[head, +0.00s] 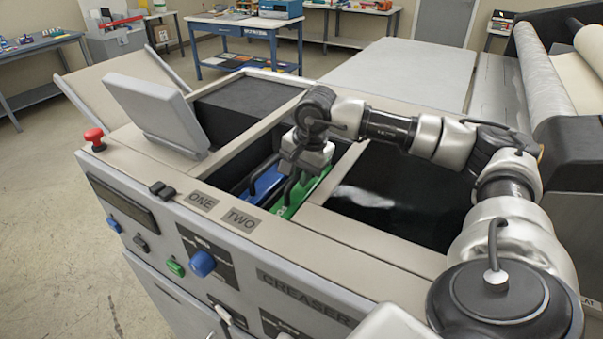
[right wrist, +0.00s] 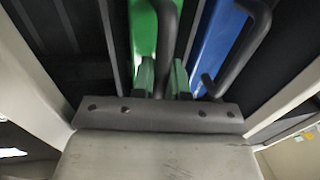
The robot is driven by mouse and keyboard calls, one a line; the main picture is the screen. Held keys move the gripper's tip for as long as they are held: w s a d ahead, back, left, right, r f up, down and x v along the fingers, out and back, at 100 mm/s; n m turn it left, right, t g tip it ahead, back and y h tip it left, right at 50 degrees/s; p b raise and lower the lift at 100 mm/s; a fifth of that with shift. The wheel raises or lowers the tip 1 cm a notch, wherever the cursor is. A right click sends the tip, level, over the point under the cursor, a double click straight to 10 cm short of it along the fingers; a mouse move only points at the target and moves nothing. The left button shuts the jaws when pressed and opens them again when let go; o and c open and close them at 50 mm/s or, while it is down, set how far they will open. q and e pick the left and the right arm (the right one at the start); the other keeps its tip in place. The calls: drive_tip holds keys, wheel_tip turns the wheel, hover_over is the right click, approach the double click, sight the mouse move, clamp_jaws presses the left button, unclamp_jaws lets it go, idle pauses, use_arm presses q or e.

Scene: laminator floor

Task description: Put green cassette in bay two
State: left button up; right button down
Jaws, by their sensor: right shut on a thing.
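The green cassette (head: 308,188) sits down in the slot behind the TWO label (head: 241,218) on the creaser's front. My right gripper (head: 290,178) reaches down into the opening from above and is shut on the cassette's dark handle. In the right wrist view the fingers (right wrist: 163,80) stand on either side of that handle, with the green cassette (right wrist: 143,28) beyond them. How deep its lower part sits is hidden. The blue cassette (head: 268,181) stands beside it, behind the ONE label (head: 202,200). My left gripper is out of view.
A partition (head: 330,180) separates the bays from a wide dark recess (head: 400,195) to the right. A raised grey lid (head: 158,112) stands at the left, with a red button (head: 94,138) near the corner. A blue knob (head: 202,263) juts from the front panel.

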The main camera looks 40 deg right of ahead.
drive_tip(key=shift+f+b, duration=0.65)
drive_tip(key=shift+f, duration=0.05)
drive_tip(key=c, duration=1.1)
unclamp_jaws()
drive_tip(key=shift+o, duration=0.2)
wheel_tip(320, 180, up, 11)
drive_tip(key=s+p, duration=0.2)
drive_tip(key=p, duration=0.4)
drive_tip(key=shift+d+f, duration=0.2)
drive_tip(key=shift+d, duration=0.05)
drive_tip(key=shift+f, duration=0.1)
